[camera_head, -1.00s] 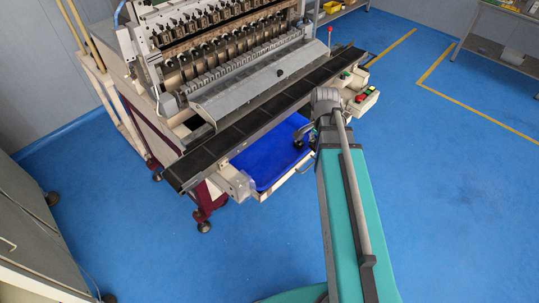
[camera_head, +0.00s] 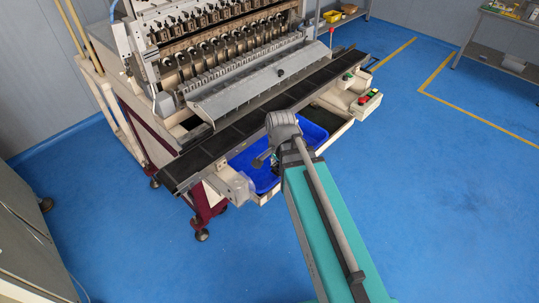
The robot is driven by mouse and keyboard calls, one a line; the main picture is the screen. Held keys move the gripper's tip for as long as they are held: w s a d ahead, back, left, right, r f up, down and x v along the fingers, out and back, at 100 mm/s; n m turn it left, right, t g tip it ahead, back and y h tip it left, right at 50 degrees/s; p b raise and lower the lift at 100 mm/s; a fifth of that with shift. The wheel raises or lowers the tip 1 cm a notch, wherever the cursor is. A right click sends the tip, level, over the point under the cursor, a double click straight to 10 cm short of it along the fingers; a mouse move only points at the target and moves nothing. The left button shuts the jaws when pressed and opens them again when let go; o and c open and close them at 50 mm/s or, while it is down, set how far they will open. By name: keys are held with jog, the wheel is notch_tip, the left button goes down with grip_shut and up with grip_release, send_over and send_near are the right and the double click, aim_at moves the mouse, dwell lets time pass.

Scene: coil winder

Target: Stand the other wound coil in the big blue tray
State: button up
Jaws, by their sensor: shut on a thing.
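The big blue tray (camera_head: 316,136) sits in the drawer-like shelf under the front edge of the coil winder (camera_head: 235,75). My gripper (camera_head: 264,160) is over the left half of the tray, partly hidden by my own wrist and arm. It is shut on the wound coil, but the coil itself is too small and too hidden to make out. I cannot tell whether it touches the tray floor. No other coil can be made out in the tray.
A long black ledge (camera_head: 240,130) runs along the machine just behind the tray. A control box with buttons (camera_head: 362,100) is at its right end. A grey cabinet (camera_head: 25,240) stands at the left. The blue floor in front is clear.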

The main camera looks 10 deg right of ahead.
jog(key=shift+w, duration=0.1)
jog(key=w+d+f+b, duration=0.1)
jog(key=w+f+b, duration=0.2)
jog(key=w, duration=0.1)
jog(key=w+d+f+b, duration=0.1)
jog(key=w+f+b, duration=0.2)
jog(key=w, duration=0.1)
jog(key=w+d+f+b, duration=0.2)
jog(key=w+f+b, duration=0.1)
jog(key=w, duration=0.1)
jog(key=shift+w, duration=0.2)
jog(key=shift+w+f, duration=0.1)
dwell(0.3)
jog(key=shift+w+d+f+b, duration=0.15)
jog(key=shift+w+f+b, duration=0.2)
jog(key=shift+f+b, duration=1.55)
jog(key=shift+b, duration=0.1)
